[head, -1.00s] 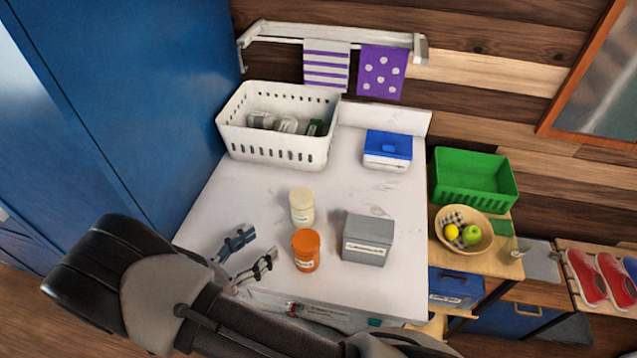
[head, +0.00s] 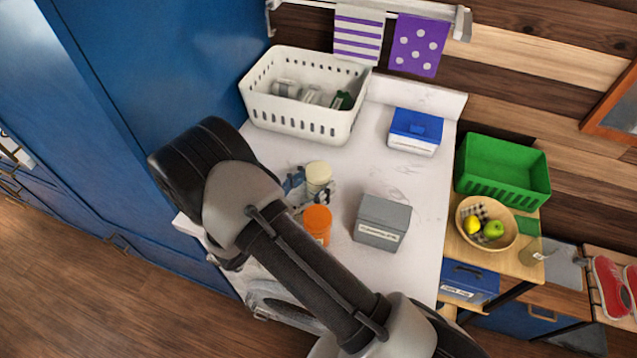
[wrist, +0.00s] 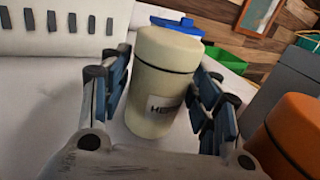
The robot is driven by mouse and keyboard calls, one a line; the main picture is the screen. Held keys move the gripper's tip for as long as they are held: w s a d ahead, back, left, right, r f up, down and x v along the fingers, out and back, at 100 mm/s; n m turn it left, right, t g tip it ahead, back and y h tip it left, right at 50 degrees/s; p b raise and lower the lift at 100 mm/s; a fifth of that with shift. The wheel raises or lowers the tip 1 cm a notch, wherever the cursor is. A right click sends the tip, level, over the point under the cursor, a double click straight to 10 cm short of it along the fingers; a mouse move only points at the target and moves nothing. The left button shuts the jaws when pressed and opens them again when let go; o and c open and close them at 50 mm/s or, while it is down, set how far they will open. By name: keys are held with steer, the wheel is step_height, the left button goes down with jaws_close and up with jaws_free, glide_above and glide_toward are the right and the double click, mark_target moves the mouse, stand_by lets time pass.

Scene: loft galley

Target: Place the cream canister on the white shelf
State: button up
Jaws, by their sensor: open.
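The cream canister (head: 319,176) stands upright on the white counter (head: 405,170), behind the orange canister (head: 317,222). In the wrist view the cream canister (wrist: 160,82) has a dark line under its lid and a partly hidden label. My gripper (wrist: 163,98) is open, with one finger on each side of the canister; I cannot tell whether either touches it. In the head view my arm hides part of my gripper (head: 308,188). A white wall shelf or rack (head: 462,22) is partly in view at the top, with two towels below it.
The orange canister (wrist: 290,135) is close to my right finger. A grey box (head: 382,222) stands to its right. A white basket (head: 300,115) with several items and a blue-lidded box (head: 415,132) are at the back. A tall blue panel (head: 170,70) bounds the left.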

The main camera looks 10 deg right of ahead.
steer(key=x, duration=0.5)
steer(key=shift+w+d+b, duration=0.15)
steer(key=shift+d+b, duration=0.15)
steer(key=shift+b, duration=0.05)
steer(key=c, duration=1.2)
jaws_close()
